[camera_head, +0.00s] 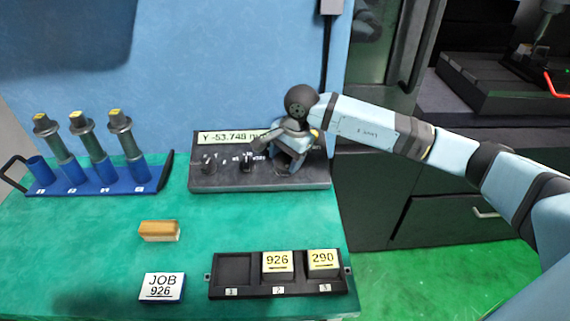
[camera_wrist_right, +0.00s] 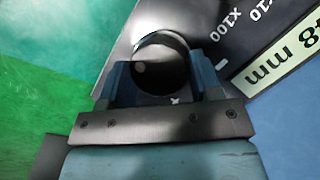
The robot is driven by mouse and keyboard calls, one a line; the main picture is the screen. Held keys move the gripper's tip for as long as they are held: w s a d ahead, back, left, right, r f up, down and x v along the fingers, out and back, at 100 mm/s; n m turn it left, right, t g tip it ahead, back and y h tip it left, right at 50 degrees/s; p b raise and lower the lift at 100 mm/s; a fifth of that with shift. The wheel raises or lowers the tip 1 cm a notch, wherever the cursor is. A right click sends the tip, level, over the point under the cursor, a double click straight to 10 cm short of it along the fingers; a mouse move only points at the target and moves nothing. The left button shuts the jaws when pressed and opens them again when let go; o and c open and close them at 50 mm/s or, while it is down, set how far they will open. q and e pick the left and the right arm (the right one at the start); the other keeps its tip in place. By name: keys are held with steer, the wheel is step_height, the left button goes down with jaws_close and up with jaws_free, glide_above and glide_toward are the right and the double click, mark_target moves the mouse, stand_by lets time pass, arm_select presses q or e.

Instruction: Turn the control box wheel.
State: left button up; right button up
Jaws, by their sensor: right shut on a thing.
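The dark control box (camera_head: 258,181) stands at the back right of the green table, with a lit display (camera_head: 222,138) reading Y -53.748, its end covered by my arm. My right gripper (camera_head: 284,166) reaches down over the right part of the box. In the right wrist view its two blue fingers stand on either side of the round black wheel (camera_wrist_right: 160,68), and the gripper is shut on it. In the head view the gripper and wrist hide the wheel. My left gripper is not in view.
Black knobs (camera_head: 208,162) sit on the box, left of my gripper. A blue rack (camera_head: 100,187) with several holders stands at left. A wooden-backed brush (camera_head: 159,230), a JOB 926 block (camera_head: 162,287) and a black tray (camera_head: 236,291) with two numbered blocks lie nearer.

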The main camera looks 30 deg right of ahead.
steer(key=shift+s+d+f+m+b, duration=0.15)
steer(key=shift+f+m+b, duration=0.3)
steer(key=shift+m+b, duration=0.35)
steer(key=m+t+b, duration=0.2)
steer(key=m+b, duration=0.1)
steer(key=shift+s+m+y, duration=0.1)
steer(key=shift+m+y, duration=0.3)
steer(key=shift+f+m+b, duration=0.1)
steer(key=shift+m+b, duration=0.55)
steer(key=shift+m, duration=0.15)
steer(key=shift+m+t+b, duration=0.4)
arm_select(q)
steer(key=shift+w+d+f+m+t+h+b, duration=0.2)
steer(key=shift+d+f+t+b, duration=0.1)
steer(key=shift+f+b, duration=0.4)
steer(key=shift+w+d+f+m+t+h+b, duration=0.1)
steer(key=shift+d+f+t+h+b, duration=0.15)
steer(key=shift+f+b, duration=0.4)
arm_select(e)
steer(key=shift+s+m+t, duration=0.15)
steer(key=shift+m+t, duration=0.45)
steer(key=shift+m, duration=1)
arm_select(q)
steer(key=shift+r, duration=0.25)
arm_select(e)
steer(key=shift+m, duration=0.3)
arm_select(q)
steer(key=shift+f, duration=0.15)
